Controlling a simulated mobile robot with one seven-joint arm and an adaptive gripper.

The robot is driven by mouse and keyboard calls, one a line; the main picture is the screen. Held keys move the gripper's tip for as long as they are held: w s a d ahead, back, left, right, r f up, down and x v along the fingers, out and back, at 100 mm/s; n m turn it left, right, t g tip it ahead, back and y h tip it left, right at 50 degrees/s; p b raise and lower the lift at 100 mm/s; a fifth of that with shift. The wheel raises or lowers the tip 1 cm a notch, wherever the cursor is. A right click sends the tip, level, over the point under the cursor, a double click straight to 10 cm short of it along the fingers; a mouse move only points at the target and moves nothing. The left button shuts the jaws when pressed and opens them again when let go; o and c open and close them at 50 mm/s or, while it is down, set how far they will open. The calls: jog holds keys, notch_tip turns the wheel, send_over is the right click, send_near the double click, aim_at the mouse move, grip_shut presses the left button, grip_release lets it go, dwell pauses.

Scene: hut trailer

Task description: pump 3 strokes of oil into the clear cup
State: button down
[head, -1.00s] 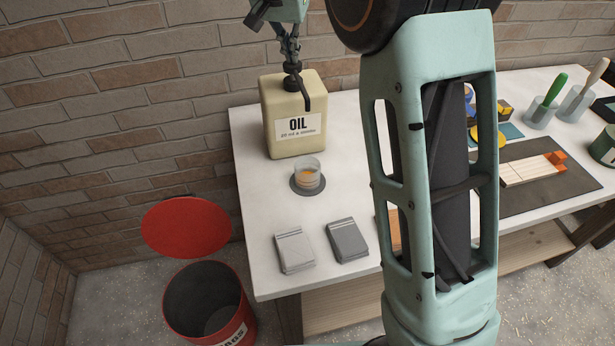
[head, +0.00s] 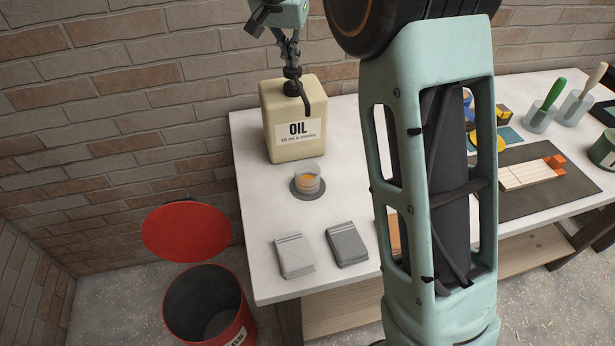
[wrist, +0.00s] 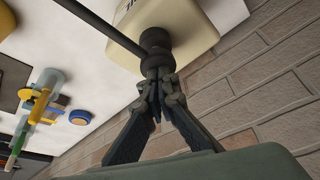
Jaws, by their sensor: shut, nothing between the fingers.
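The cream oil jug (head: 293,110), labelled OIL, stands at the back left of the white table. Its dark pump head (head: 292,73) is on top, with the spout pointing forward and down. The clear cup (head: 308,179) sits on a dark round pad (head: 307,194) in front of the jug, with some amber liquid in it. My gripper (head: 291,66) is shut and empty, fingertips down on or just above the pump head; contact is not certain. In the wrist view, the closed fingertips (wrist: 157,80) meet at the pump head (wrist: 154,40).
Two grey folded cloths or pads (head: 347,244) lie at the front table edge. A red bin (head: 210,305) with a raised red lid (head: 186,231) stands left of the table. The brick wall is close behind the jug. My arm hides the table's middle.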

jog(key=shift+r+p, duration=1.15)
jog(key=shift+r, duration=0.45)
jog(key=shift+f, duration=0.15)
jog(key=shift+f+b, duration=1.7)
jog(key=shift+f, duration=0.55)
jog(key=shift+r+p, duration=2.05)
jog(key=shift+r, duration=0.35)
jog(key=shift+f, duration=0.2)
